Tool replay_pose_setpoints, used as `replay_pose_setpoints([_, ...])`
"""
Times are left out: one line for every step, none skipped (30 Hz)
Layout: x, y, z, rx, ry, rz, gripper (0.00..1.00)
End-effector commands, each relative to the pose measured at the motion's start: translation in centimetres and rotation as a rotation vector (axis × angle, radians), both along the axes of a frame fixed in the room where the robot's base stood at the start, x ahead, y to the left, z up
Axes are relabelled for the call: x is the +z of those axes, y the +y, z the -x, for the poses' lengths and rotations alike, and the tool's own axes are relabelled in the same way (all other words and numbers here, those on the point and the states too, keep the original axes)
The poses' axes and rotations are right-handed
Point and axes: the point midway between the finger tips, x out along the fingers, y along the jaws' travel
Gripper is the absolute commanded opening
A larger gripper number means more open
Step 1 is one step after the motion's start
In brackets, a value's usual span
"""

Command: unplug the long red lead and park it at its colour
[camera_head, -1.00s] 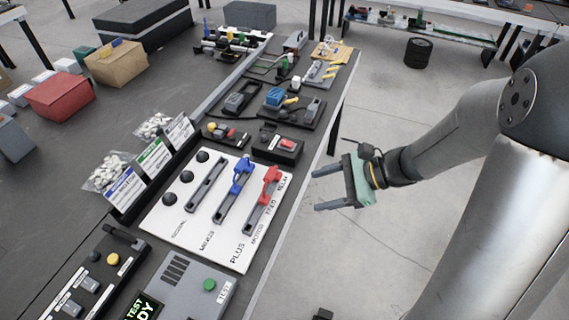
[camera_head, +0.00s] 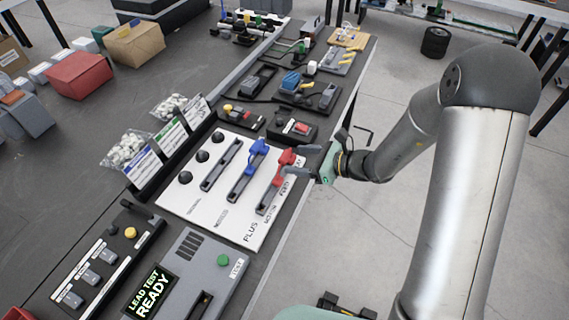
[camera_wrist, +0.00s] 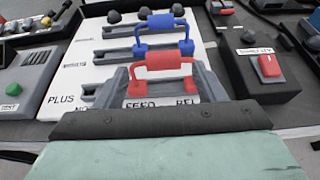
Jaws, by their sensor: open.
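A red bow-shaped handle (camera_head: 286,162) stands at the near right slot of a white panel (camera_head: 187,205). In the wrist view the red handle (camera_wrist: 163,65) is upright, with the lettering "FEED" and "REL" below it. A blue handle (camera_head: 256,153) of the same form stands in the slot beside it. No separate long red lead can be made out. My gripper (camera_head: 304,160) is open, at the panel's right edge beside the red handle. In the wrist view its two grey fingers (camera_wrist: 163,88) reach forward on either side of the red handle; contact cannot be told.
A tester (camera_head: 185,280) reading "LEAD TEST READY" lies in front of the panel. A black box with a red switch (camera_head: 294,128) stands close behind my gripper. Black knobs (camera_head: 201,155) line the panel's left side. Bagged parts and label cards (camera_head: 150,165) stand farther left.

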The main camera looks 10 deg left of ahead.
Motion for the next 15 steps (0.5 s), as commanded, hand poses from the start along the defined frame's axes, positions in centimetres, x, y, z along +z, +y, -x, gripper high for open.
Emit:
replay_pose_setpoints([-0.1, 0.2, 0.0, 0.0, 0.0, 0.0, 0.64])
replay_pose_setpoints([-0.1, 0.4, -0.1, 0.0, 0.0, 0.0, 0.64])
replay_pose_setpoints([-0.2, 0.7, -0.2, 0.001, 0.0, 0.0, 0.64])
replay_pose_setpoints([-0.3, 1.0, -0.3, 0.002, 0.001, 0.0, 0.64])
replay_pose_setpoints([-0.4, 1.3, -0.3, 0.003, 0.0, 0.001, 0.64])
replay_pose_setpoints([-0.6, 1.9, -0.5, 0.003, 0.001, 0.001, 0.64])
replay_pose_setpoints([-0.7, 2.3, -0.6, 0.002, 0.002, 0.001, 0.64])
replay_pose_setpoints([-0.9, 2.8, -0.8, 0.004, 0.002, 0.001, 0.64])
replay_pose_setpoints([-1.1, 3.3, -1.0, 0.002, 0.002, 0.001, 0.64])
replay_pose_setpoints([-1.3, 3.7, -1.0, 0.002, 0.002, 0.001, 0.64])
replay_pose_setpoints([-1.4, 4.0, -1.1, 0.003, 0.0, 0.001, 0.64])
replay_pose_setpoints([-1.6, 4.4, -1.2, 0.002, 0.0, 0.0, 0.64])
replay_pose_setpoints([-1.7, 4.6, -1.2, 0.001, -0.001, 0.0, 0.64])
replay_pose_setpoints([-1.8, 4.8, -1.3, 0.001, -0.001, 0.0, 0.64])
replay_pose_setpoints([-1.9, 4.9, -1.3, 0.0, -0.001, 0.001, 0.64])
